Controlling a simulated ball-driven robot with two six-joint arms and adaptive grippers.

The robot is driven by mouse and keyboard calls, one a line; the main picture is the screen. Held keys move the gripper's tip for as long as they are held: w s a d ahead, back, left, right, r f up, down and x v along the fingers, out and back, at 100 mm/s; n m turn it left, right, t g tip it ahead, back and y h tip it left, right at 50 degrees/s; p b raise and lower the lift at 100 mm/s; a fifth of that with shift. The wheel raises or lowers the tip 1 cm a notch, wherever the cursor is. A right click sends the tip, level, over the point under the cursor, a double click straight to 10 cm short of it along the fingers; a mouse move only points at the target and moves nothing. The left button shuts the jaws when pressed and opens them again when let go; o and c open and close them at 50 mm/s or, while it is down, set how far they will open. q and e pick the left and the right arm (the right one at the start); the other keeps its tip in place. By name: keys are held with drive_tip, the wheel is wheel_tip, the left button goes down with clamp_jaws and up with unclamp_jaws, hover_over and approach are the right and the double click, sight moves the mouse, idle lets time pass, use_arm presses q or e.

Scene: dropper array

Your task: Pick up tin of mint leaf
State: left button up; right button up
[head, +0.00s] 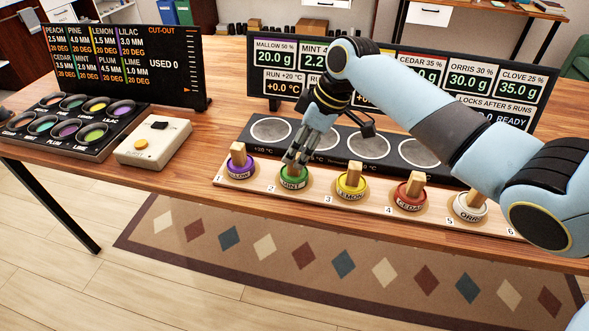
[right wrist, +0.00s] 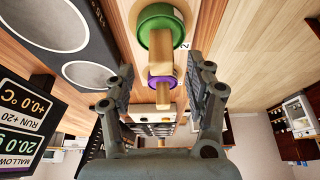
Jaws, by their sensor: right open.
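The mint tin (head: 293,180) is green with a wooden knob and stands upright at place 2 on the wooden rack (head: 328,206). My right gripper (head: 297,158) is just above it, its fingers around the height of the knob and partly hiding it. In the right wrist view the green tin (right wrist: 157,20) is at the top, its knob pointing into the space between the fingers. My right gripper (right wrist: 160,82) is open there, with the fingers apart on either side. I cannot tell whether a finger touches the knob. My left gripper is not in view.
The purple mallow tin (head: 240,170) stands close left, the yellow lemon tin (head: 351,192) right, then the red cedar (head: 410,201) and white orris (head: 469,212) tins. Behind is a black plate with round pads (head: 271,130). Display panels stand at the back.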

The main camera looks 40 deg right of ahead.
drive_tip(key=shift+x, duration=1.5)
drive_tip(key=shift+s+r, duration=0.1)
clamp_jaws()
